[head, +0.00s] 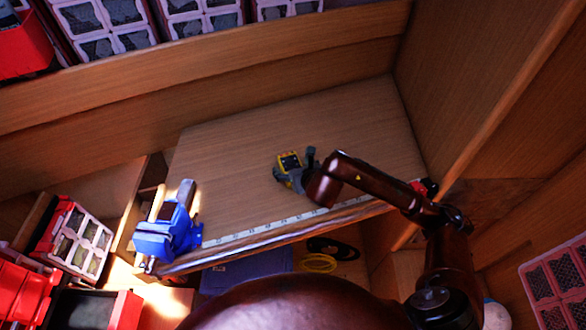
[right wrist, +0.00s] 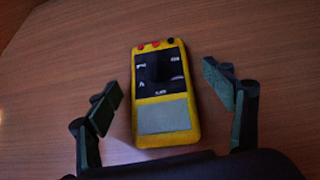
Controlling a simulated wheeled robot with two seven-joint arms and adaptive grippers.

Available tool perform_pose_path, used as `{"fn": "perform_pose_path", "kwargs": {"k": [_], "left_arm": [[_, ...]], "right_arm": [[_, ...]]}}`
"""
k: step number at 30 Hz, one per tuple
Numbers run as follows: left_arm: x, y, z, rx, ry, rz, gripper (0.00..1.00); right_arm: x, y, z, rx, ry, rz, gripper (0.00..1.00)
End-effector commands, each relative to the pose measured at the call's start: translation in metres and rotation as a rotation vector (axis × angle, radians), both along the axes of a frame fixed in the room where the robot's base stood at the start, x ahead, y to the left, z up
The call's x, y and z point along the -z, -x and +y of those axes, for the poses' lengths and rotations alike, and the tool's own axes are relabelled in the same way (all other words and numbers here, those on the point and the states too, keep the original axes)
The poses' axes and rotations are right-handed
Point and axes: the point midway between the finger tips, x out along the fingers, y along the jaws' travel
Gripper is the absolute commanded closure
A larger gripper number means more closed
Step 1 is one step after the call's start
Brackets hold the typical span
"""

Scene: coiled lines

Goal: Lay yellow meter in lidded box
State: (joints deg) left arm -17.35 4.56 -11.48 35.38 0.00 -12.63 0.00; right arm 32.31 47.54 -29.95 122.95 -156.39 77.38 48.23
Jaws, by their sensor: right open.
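The yellow meter (head: 289,160) lies flat on the wooden bench top (head: 240,145). In the right wrist view the meter (right wrist: 162,115) shows a black panel, a grey lower area and coloured dots at its top end. My right gripper (head: 296,168) is open over the meter. In the right wrist view its two fingers (right wrist: 163,88) stand apart on either side of the meter, with gaps between. A blue lidded box (head: 246,275) seems to sit below the bench's front edge, partly hidden; I cannot tell whether its lid is open. My left gripper is not in view.
A blue vise (head: 170,228) is fixed at the bench's left front corner. A ruler strip (head: 265,229) runs along the front edge. A yellow coil (head: 318,263) and a black coil (head: 333,247) lie below. Red bins (head: 24,292) stand at left.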

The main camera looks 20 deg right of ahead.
Motion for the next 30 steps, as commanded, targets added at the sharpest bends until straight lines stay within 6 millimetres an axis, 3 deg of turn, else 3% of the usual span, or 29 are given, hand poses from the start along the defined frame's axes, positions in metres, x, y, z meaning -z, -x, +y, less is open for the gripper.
{"fn": "perform_pose_path", "kwargs": {"k": [8, 30], "left_arm": [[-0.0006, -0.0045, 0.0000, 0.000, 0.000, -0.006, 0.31], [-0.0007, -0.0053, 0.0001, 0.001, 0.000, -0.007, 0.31]], "right_arm": [[0.0028, -0.0030, 0.0002, 0.000, 0.000, 0.000, 0.25], [0.0028, -0.0028, 0.0000, 0.000, 0.000, 0.001, 0.75]]}}
